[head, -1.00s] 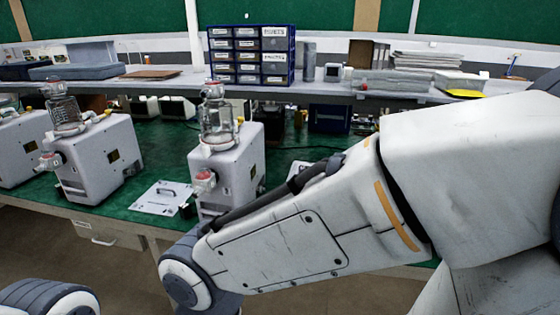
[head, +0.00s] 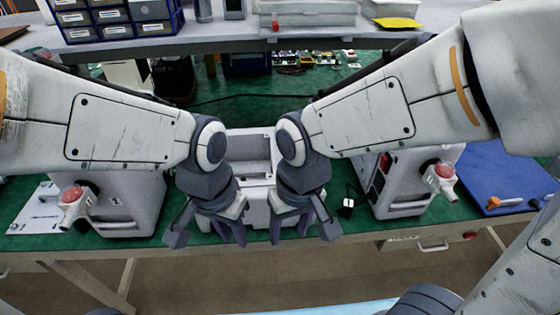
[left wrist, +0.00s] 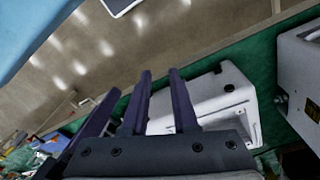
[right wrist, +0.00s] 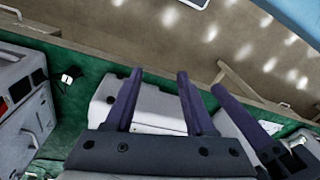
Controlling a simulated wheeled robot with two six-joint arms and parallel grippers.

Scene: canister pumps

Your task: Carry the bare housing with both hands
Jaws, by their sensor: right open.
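The bare housing (head: 257,213) is a white box with an open top, standing at the table's front edge between two other pumps. It also shows behind the fingers in the left wrist view (left wrist: 215,92) and the right wrist view (right wrist: 156,108). My left gripper (head: 204,238) is before its left front, fingers apart and empty. My right gripper (head: 303,233) is before its right front, also open and empty. Both point down and toward the front. Whether any finger touches the housing cannot be told. The grippers and wrists hide its front corners and part of its sides.
A white pump body (head: 125,195) stands left and another (head: 403,200) stands right, both with red-capped ports. A handled plate (head: 32,212) lies far left. A blue mat (head: 495,170) with an orange-handled tool (head: 505,202) lies far right. A shelf with drawers (head: 110,15) stands behind.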

